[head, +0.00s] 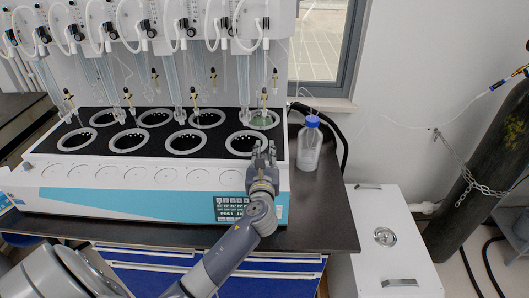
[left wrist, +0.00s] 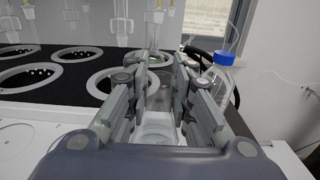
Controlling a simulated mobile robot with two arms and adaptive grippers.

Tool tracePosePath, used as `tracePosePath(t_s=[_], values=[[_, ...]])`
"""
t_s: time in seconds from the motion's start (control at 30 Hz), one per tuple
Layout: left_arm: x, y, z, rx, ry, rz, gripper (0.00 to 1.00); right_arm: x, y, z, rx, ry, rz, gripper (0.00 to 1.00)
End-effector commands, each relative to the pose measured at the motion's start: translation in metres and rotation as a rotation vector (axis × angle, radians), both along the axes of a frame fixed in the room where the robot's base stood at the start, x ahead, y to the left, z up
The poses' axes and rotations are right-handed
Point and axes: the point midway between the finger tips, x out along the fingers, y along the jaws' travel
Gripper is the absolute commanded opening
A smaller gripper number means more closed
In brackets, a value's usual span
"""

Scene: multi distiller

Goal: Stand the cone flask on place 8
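The cone flask (head: 262,121), clear and faintly green, stands in the ring at the right end of the back row on the distiller's black deck. A glass tube hangs above it. My left gripper (head: 264,148) is in front of the flask, over the front edge of the deck by the right front ring (head: 246,152). Its fingers are apart, and in the head view its tips are short of the flask. In the left wrist view my left gripper (left wrist: 160,62) has a gap between its fingers, with blurred clear glass seen through it. My right gripper is not in view.
A clear bottle with a blue cap (head: 309,145) stands on the dark bench, close to the right of my left gripper. Glass tubes hang over the rings (head: 187,142). A white cabinet (head: 385,240) and a chained gas cylinder (head: 490,160) stand at the right.

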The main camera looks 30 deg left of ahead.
Motion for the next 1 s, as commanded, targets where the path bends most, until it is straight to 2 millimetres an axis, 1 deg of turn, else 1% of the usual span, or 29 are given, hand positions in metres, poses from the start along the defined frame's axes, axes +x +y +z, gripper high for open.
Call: tracePosePath(t_s=[0.03, 0.07, 0.1, 0.37, 0.47, 0.53, 0.67, 0.9, 1.0], values=[[0.0, 0.0, -0.001, 0.0, 0.001, 0.0, 0.31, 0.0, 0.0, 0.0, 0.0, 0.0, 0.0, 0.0], [0.0, 0.0, 0.0, 0.0, 0.001, 0.0, 0.37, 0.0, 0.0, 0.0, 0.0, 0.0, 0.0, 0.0], [0.0, 0.0, 0.0, 0.0, 0.001, 0.0, 0.42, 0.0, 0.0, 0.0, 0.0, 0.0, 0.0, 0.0], [0.0, 0.0, 0.0, 0.0, 0.001, 0.0, 0.42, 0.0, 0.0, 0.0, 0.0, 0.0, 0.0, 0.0], [0.0, 0.0, 0.004, 0.001, 0.001, 0.0, 0.42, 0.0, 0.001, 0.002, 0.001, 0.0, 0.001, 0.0], [-0.005, -0.004, 0.001, 0.0, 0.002, -0.001, 0.42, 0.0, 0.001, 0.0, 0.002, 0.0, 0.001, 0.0], [-0.023, -0.014, 0.0, -0.001, 0.002, -0.002, 0.42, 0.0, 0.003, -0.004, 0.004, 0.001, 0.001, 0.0], [-0.068, -0.042, -0.001, -0.001, 0.002, -0.002, 0.42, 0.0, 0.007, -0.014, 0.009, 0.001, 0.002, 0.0], [-0.083, -0.051, 0.0, -0.003, 0.001, -0.001, 0.42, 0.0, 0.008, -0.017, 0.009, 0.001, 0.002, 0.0]])
